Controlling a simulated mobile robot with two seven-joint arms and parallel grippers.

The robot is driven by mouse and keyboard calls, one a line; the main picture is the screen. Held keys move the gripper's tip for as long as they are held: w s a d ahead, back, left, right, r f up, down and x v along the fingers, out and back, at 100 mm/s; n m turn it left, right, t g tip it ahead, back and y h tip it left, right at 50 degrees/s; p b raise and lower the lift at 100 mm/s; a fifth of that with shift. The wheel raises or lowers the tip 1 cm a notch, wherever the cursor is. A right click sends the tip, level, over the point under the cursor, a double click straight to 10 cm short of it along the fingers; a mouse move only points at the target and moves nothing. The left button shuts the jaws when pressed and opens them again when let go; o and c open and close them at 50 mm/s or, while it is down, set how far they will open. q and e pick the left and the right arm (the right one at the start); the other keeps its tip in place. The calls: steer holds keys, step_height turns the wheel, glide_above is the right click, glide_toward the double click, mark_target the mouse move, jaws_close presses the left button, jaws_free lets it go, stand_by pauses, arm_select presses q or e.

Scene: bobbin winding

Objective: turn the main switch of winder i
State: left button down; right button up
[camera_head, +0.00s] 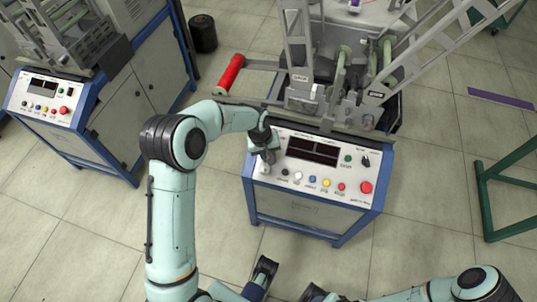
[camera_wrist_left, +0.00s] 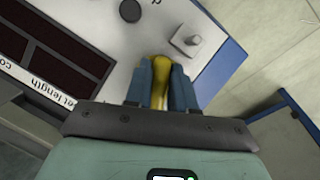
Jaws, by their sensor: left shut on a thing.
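Winder i is the blue-framed machine in the middle of the head view, with a light control panel (camera_head: 275,182) sloping at its front. My left gripper (camera_head: 263,153) is at the panel's upper left corner. In the left wrist view, my left gripper (camera_wrist_left: 163,80) is shut on a yellow knob (camera_wrist_left: 162,66), which appears to be the main switch. The blue fingers stand on both sides of it and cover part of it. The knob's angle is hard to tell. In the head view the gripper hides it.
The dark display (camera_head: 312,150) lies right of the gripper. A pale raised control (camera_wrist_left: 186,41) and a black button (camera_wrist_left: 130,10) are close to the fingers. A red emergency button (camera_head: 366,187) is at the right. A red roll (camera_head: 231,73) sticks out above left.

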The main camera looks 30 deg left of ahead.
arm_select(q)
steer(key=shift+n, duration=0.5)
steer(key=c, duration=1)
jaws_free()
steer(key=shift+c, duration=0.2)
step_height(320, 180, up, 13)
steer(key=s+a+p, duration=0.1)
steer(key=s+a, duration=0.1)
steer(key=shift+p, duration=0.4)
